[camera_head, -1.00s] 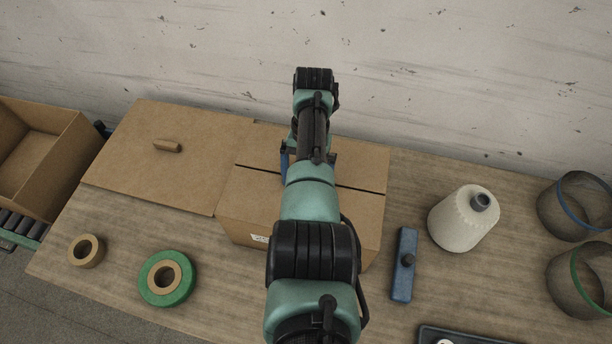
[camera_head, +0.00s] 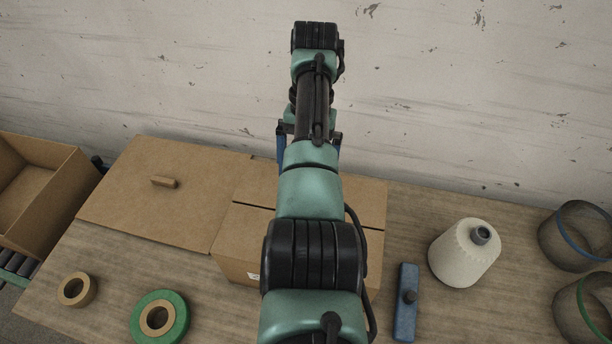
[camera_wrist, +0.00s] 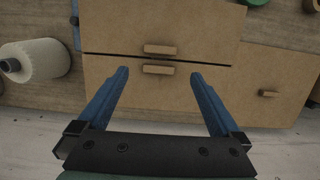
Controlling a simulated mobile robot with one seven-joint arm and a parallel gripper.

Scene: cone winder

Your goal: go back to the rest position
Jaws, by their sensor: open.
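My gripper (camera_wrist: 160,98) shows in the wrist view with its two blue fingers wide apart and nothing between them. It is above a closed cardboard box (camera_wrist: 180,30), which has a dark seam between its two flaps and a small tan block on each flap. In the head view the box (camera_head: 365,205) stands on the wooden table, partly hidden behind my arm. There my gripper's blue fingers (camera_head: 309,148) show beside my arm over the box's far side, mostly hidden.
A cardboard panel (camera_head: 150,215) with a small block lies left of the box. An open carton (camera_head: 70,190) stands far left. Tape rolls (camera_head: 160,320) lie front left. The wall is behind.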

